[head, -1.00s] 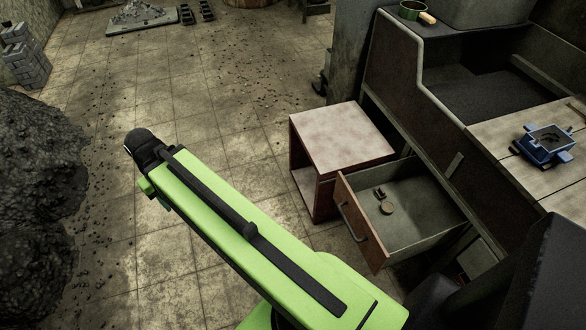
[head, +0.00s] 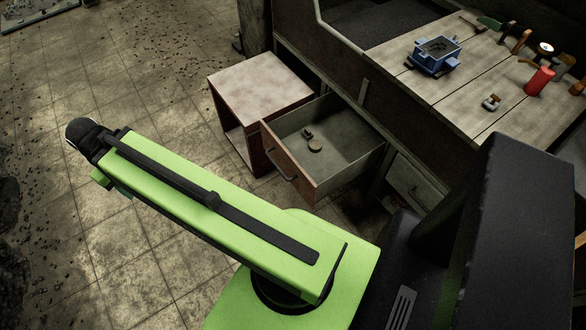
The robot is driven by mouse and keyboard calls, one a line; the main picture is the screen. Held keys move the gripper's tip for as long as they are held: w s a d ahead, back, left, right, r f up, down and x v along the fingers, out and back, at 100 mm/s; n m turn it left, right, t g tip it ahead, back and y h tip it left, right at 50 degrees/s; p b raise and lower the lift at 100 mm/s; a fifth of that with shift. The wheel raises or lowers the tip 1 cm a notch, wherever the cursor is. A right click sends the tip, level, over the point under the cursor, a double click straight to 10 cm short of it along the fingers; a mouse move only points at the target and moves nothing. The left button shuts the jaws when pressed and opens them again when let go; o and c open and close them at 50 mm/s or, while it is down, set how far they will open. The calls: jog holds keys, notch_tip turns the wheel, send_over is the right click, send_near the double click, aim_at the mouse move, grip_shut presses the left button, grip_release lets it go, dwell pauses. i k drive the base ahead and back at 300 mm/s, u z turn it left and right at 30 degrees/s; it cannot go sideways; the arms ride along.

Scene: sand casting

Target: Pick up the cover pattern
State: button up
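An open drawer (head: 350,157) under the workbench holds a small round tan piece (head: 315,146) and a small dark piece (head: 307,132) beside it. A small metallic piece (head: 491,102) lies on the bench top. I cannot tell which of these, if any, is the cover pattern. My green arm reaches across the lower middle toward the left, over the floor and apart from the drawer. My gripper's fingers do not show; the far end of the arm hides them.
The wooden workbench (head: 455,108) bears a blue flask (head: 436,55), a red cylinder (head: 539,81) and several tools. A low cabinet (head: 261,86) stands left of the drawer. The tiled floor (head: 130,65) at left is mostly open, with scattered dark grit.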

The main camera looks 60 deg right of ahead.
aim_at(491, 104)
jog(key=z, duration=1.6)
jog(key=i, duration=0.35)
jog(key=z, duration=0.3)
jog(key=k, duration=0.95)
jog(key=u, duration=0.1)
jog(key=i, duration=0.9)
jog(key=u, duration=1.05)
jog(key=k, duration=0.1)
jog(key=z, duration=3.1)
